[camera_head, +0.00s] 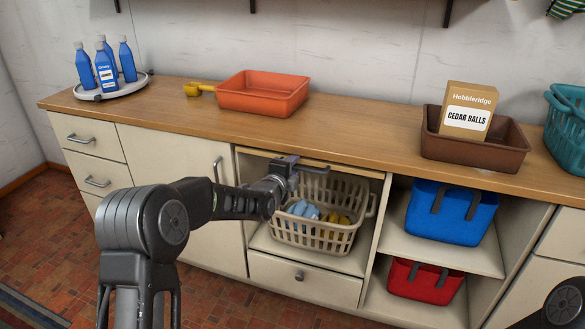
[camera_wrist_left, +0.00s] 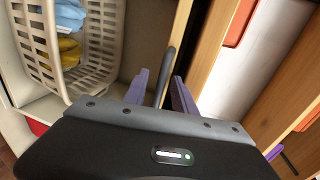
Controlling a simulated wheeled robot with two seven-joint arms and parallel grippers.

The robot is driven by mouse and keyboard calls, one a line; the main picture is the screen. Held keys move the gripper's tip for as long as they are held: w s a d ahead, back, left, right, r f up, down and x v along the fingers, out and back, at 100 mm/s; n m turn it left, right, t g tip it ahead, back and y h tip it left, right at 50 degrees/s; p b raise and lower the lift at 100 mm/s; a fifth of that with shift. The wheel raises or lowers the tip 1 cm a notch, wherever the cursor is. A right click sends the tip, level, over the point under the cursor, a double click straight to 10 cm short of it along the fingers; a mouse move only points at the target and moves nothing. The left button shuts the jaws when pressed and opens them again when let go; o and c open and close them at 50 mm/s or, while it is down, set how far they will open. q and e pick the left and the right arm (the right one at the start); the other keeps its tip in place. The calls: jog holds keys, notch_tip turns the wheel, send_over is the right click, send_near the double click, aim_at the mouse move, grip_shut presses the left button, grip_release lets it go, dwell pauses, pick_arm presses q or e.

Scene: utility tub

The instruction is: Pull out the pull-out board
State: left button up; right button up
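The pull-out board (camera_head: 345,170) shows as a thin wooden edge just under the counter, above the open bay, with a dark bar handle (camera_head: 315,170) on its front. It looks pushed in. My left gripper (camera_head: 292,164) is at the board's front, by the left part of the handle. In the left wrist view, the dark handle (camera_wrist_left: 168,65) lies between the spread purple fingers of my left gripper (camera_wrist_left: 160,82), which look open with a gap beside the bar. The board's edge (camera_wrist_left: 182,30) runs close beyond the handle. My right gripper is out of view.
A beige basket (camera_head: 310,235) with blue and yellow items stands in the bay below the board. A drawer (camera_head: 305,280) is beneath it. On the counter (camera_head: 350,140) stand an orange tub (camera_head: 262,92) and a brown tray (camera_head: 470,155) with a box.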

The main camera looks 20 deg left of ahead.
pick_arm(q)
grip_shut()
dwell(0.3)
dwell(1.1)
